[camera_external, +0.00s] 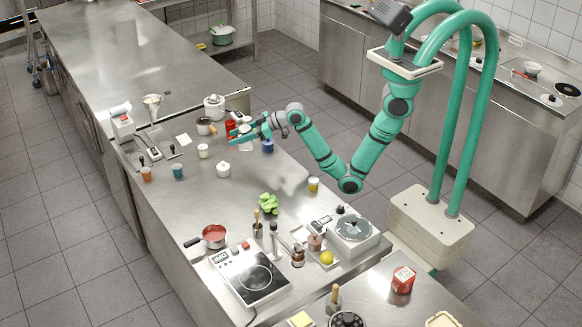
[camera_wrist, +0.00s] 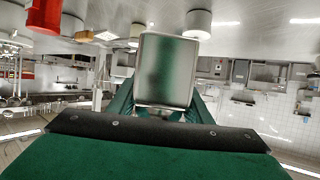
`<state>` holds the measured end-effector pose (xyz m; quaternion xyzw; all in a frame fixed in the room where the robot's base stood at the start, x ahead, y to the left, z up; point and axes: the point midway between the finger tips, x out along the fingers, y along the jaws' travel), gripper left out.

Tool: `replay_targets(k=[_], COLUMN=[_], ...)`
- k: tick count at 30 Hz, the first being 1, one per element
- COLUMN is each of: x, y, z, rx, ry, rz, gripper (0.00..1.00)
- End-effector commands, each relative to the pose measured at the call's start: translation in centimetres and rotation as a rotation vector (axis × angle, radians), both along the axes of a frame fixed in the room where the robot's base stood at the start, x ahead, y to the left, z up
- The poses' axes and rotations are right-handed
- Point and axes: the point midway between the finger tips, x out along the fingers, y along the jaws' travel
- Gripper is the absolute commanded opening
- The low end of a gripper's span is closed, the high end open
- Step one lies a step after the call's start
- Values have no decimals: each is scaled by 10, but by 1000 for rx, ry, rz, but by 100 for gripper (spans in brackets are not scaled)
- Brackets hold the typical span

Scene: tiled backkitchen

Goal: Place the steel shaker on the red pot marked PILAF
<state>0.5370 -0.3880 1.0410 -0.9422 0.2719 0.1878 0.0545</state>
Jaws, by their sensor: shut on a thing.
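My gripper (camera_external: 238,136) is at the far part of the long steel counter, with the arm reaching in from the right. In the wrist view it is shut on the steel shaker (camera_wrist: 166,70), a shiny metal body with green reflections between the fingers. The shaker cannot be made out clearly in the external view. A red pot (camera_external: 230,126) stands just beyond the gripper; a red container also shows at the wrist view's upper left (camera_wrist: 44,18). Another red container with a pale label (camera_external: 402,279) stands on the near right counter. I cannot read PILAF on either.
Close to the gripper are a blue container (camera_external: 267,145), a white lidded pot (camera_external: 223,169), a small saucepan (camera_external: 206,126) and a larger white pot (camera_external: 214,106). A red saucepan (camera_external: 214,235) and hot plate (camera_external: 249,274) are nearer the camera. The counter's middle is fairly clear.

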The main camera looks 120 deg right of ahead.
Motion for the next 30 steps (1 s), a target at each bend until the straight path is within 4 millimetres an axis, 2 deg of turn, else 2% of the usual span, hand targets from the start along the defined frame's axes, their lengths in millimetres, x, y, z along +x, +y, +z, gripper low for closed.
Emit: replay_targets(k=[1,6,13,21,26,30], x=[14,44,73,88,90,88], y=[22,84,169,257,308,356], z=[0,-1,-2,-3,-3,-2], rx=[-1,1,-1,0,0,0], ry=[-1,-2,-2,-1,-1,-2], rz=[35,121,233,343,406,467], gripper=[19,19,19,19,19,19])
